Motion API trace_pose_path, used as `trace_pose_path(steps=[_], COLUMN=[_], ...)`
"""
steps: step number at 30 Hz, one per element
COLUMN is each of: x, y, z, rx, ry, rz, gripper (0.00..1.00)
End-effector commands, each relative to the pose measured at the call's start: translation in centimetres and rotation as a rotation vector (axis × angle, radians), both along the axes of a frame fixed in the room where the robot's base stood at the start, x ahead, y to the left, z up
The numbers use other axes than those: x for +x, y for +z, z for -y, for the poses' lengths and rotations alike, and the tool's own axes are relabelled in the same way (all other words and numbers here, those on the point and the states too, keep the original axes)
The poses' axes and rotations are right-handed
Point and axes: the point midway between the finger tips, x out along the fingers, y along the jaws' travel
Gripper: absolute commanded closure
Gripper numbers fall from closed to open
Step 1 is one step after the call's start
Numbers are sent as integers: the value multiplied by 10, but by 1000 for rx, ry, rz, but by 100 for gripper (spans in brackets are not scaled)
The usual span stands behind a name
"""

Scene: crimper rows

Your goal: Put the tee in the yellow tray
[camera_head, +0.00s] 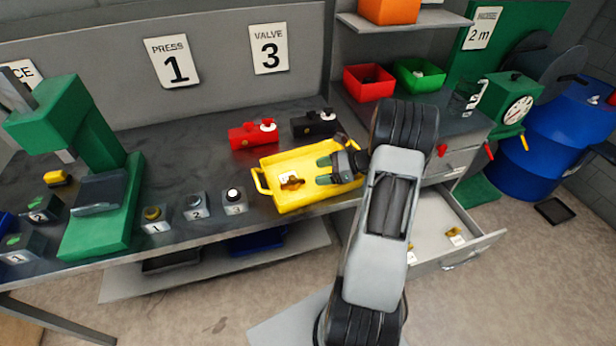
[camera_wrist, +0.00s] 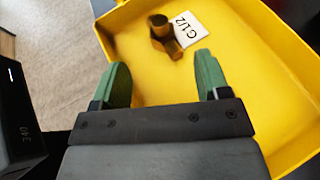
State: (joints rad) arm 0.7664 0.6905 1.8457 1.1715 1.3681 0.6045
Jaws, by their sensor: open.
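The yellow tray (camera_head: 330,193) sits on the workbench in the head view, and it fills much of the wrist view (camera_wrist: 262,118). A small brown-bronze fitting, which looks like the tee (camera_head: 292,183), lies inside the tray; it shows in the wrist view (camera_wrist: 163,37) beside a white tag (camera_wrist: 190,29) reading G1/2. My gripper (camera_head: 324,171) has green fingers and is over the right part of the tray. In the wrist view the fingers (camera_wrist: 157,82) are apart with nothing between them, and the fitting lies beyond their tips, not touching them.
A red block (camera_head: 243,136) and a black block (camera_head: 313,124) stand behind the tray. Several numbered buttons, including button 3 (camera_head: 235,200), stand left of it. An open drawer (camera_head: 465,232) at the right holds brass pieces with tags. A green press (camera_head: 97,190) stands at the left.

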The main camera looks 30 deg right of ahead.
Motion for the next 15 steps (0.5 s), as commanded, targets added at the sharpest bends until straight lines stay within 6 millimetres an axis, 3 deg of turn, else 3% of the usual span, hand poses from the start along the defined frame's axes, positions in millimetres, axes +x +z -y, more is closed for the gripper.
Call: trace_pose_path(steps=[4,8,11,15], x=[-8,-13,-16,-32], y=[7,14,29,62], z=[15,17,-1,-54], rx=[-2,-21,-104,-351], ry=[-1,20,106,360], rz=[3,6,26,106], gripper=[31,31,31,31])
